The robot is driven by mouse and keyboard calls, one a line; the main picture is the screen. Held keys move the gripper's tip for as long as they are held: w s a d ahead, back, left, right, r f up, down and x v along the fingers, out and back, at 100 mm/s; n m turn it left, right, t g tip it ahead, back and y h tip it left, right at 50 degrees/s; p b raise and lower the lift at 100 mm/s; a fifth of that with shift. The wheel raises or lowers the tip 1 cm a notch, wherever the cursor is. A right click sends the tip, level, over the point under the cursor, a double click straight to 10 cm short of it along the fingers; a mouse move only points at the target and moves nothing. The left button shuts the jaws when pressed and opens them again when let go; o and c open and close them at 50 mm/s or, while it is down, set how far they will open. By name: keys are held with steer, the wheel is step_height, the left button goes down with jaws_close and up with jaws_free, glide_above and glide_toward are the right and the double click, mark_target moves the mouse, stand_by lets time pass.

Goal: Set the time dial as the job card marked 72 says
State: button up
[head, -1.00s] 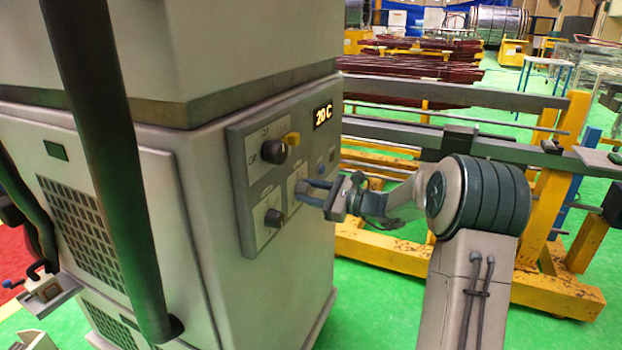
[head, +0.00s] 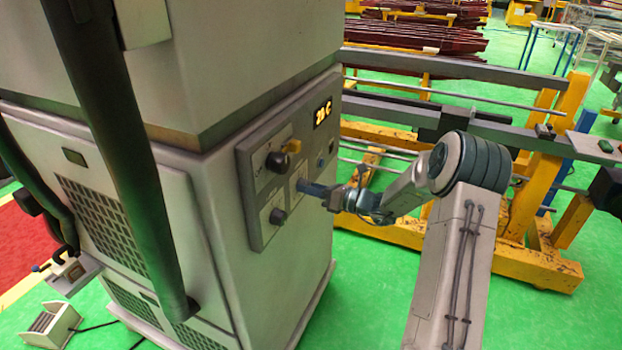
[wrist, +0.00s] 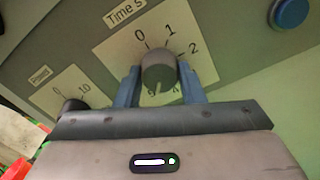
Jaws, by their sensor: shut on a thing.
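In the wrist view the time dial is a round grey knob (wrist: 158,68) on a white plate lettered "Time s", with 0, 1 and 2 around its upper side and more figures below, partly hidden. My gripper (wrist: 158,84) is shut on this knob, with one blue finger on each side. A pale line shows on the knob's lower part, but I cannot tell the exact setting. In the head view my gripper (head: 312,190) is at the control panel (head: 258,232) and covers the time dial. I see no job card marked 72 that I can read.
A smaller dark knob (wrist: 73,104), its label blurred, is left of my gripper, and a blue button (wrist: 291,12) is at upper right. Yellow racks (head: 535,235) stand behind my arm.

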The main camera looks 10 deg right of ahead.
steer(key=shift+m+p, duration=0.55)
steer(key=shift+m, duration=0.05)
steer(key=shift+f, duration=0.15)
steer(key=o, duration=1)
steer(key=shift+s, duration=0.1)
steer(key=b+v, duration=0.2)
steer(key=v, duration=1.1)
steer(key=shift+s+d, duration=0.25)
steer(key=shift+d, duration=0.05)
